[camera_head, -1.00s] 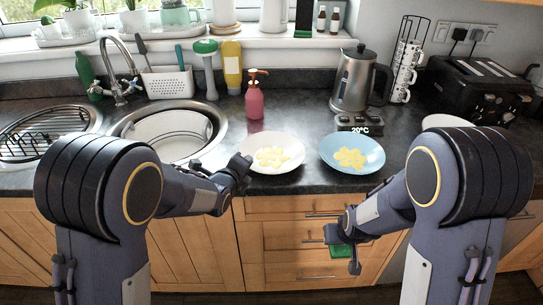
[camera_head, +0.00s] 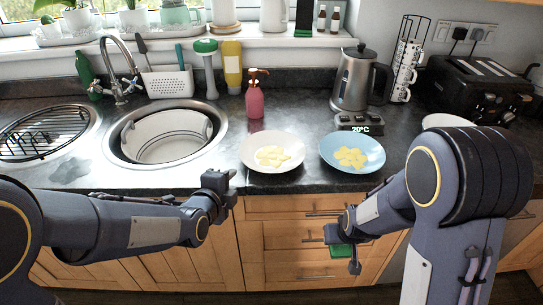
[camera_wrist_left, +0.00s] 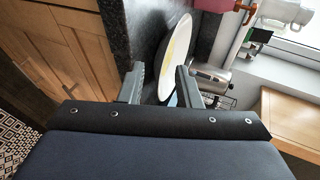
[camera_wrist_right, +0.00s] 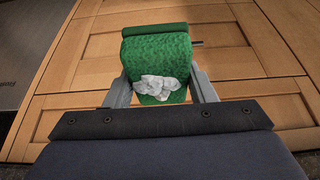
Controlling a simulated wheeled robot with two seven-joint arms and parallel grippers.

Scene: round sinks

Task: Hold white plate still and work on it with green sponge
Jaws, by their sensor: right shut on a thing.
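The white plate (camera_head: 246,152) lies on the dark worktop near its front edge, with yellow patches (camera_head: 272,156) on it. My left gripper (camera_head: 226,178) is just off the plate's front left, by the worktop edge, and does not touch it. In the left wrist view its fingers (camera_wrist_left: 160,74) are apart and empty, with the plate (camera_wrist_left: 165,55) beyond them. My right gripper (camera_head: 340,240) is low in front of the drawers, shut on the green sponge (camera_head: 342,251). In the right wrist view the sponge (camera_wrist_right: 158,55) sits between the fingers, with a pale grey-white lump (camera_wrist_right: 158,86) on it.
A blue plate (camera_head: 352,167) with yellow patches lies right of the white plate. A pink soap bottle (camera_head: 257,103), a kettle (camera_head: 355,82) and a small display (camera_head: 359,129) stand behind.

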